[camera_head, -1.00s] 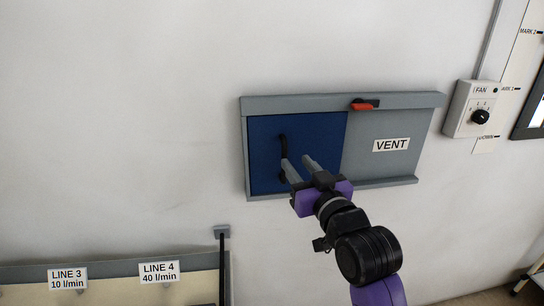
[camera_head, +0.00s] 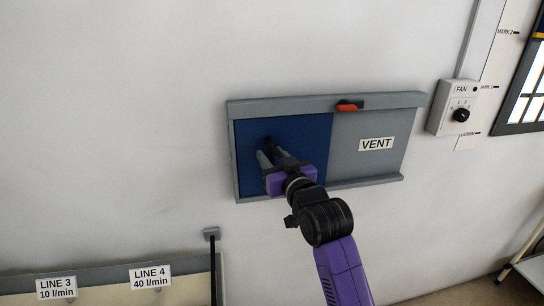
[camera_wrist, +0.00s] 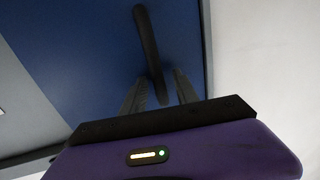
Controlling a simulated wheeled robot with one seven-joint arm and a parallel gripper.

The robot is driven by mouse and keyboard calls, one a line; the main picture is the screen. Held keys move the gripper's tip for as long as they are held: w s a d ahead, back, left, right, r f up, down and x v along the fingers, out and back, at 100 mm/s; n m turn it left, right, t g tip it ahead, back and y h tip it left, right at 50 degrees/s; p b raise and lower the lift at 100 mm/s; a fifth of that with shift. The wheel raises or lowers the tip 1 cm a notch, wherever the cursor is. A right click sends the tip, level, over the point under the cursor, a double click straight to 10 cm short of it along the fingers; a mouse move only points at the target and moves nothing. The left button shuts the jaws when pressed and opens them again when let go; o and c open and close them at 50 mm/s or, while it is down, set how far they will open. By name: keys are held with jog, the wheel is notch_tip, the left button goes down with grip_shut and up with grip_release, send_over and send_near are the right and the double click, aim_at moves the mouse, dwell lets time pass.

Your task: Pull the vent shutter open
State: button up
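The vent shutter (camera_head: 310,132) is a dark blue panel covering the left half of a grey wall frame (camera_head: 240,150). It also fills much of the wrist view (camera_wrist: 85,50). A black upright bar handle (camera_wrist: 146,38) stands on the shutter; its top shows in the head view (camera_head: 267,140), the rest hidden by my gripper. My gripper (camera_head: 270,155) is at the handle. In the wrist view its two grey fingers (camera_wrist: 160,78) stand apart, one on each side of the handle's lower part, with a gap visible. Contact cannot be told.
A red-orange latch (camera_head: 347,108) sits on the top rail. The frame's right half is a grey panel labelled VENT (camera_head: 376,144). A fan dial box (camera_head: 452,108) is on the wall further right. A panel with line labels (camera_head: 100,284) is at lower left.

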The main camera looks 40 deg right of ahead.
grip_shut()
dwell(1.3)
